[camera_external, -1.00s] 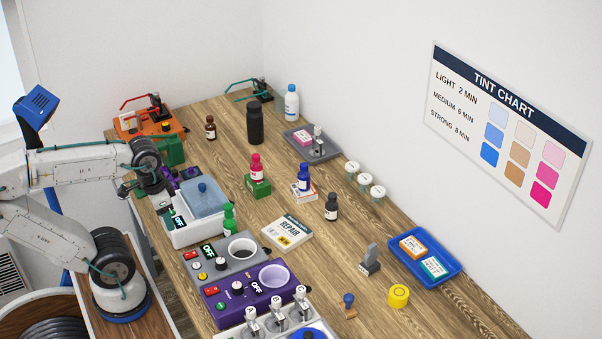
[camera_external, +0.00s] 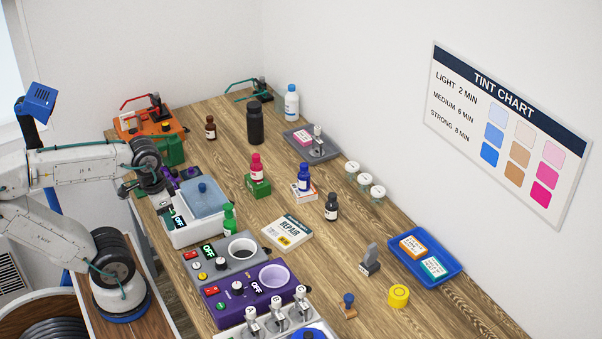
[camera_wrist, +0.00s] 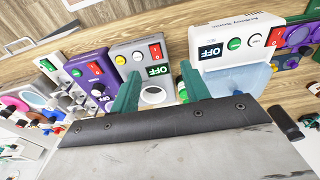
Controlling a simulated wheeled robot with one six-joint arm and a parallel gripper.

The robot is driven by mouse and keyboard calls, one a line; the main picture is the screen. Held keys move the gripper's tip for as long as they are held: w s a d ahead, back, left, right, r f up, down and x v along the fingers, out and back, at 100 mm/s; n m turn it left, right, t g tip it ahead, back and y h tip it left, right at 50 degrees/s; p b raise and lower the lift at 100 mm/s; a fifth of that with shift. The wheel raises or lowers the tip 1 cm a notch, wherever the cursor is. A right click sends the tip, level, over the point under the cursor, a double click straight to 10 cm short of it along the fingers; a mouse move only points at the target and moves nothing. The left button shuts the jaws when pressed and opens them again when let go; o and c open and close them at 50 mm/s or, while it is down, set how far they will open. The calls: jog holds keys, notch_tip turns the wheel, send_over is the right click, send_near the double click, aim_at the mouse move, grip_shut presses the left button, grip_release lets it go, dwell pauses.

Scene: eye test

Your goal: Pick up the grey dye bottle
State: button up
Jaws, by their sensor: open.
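The grey dye bottle (camera_external: 331,207) is dark grey with a white label. It stands upright on the wooden bench, right of the repair book, in the external view. I cannot make it out in the wrist view, where my gripper's wide body covers much of the picture. My gripper (camera_wrist: 160,72) shows two green fingers set well apart, open with nothing between them. In the external view my arm's wrist is at the bench's left edge, by the white bath machine, far left of the bottle.
Near the bottle stand a blue bottle (camera_external: 303,177), a red bottle (camera_external: 257,166) on a green box, and the repair book (camera_external: 287,234). A green bottle (camera_external: 229,217) stands by the white machine (camera_external: 196,232). Bare wood lies right of the grey bottle, before the blue tray (camera_external: 444,277).

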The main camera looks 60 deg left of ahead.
jog(key=shift+o, duration=0.4)
jog(key=t, duration=0.9)
send_near(328, 199)
jog(key=s+a, duration=0.2)
jog(key=s, duration=0.2)
jog(key=w+f+t, duration=0.1)
jog(key=w, duration=0.1)
jog(key=w+d+f+t+h, duration=0.1)
jog(key=w+f, duration=0.1)
jog(key=w, duration=0.1)
jog(key=w+f+m+t, duration=0.1)
jog(key=w, duration=0.1)
jog(key=shift+w+d+f, duration=0.2)
jog(key=shift+w+d, duration=0.15)
jog(key=shift+w, duration=0.05)
jog(key=x, duration=0.7)
jog(key=shift+w+r, duration=0.1)
jog(key=shift+w, duration=0.3)
jog(key=shift+c, duration=0.3)
grip_shut()
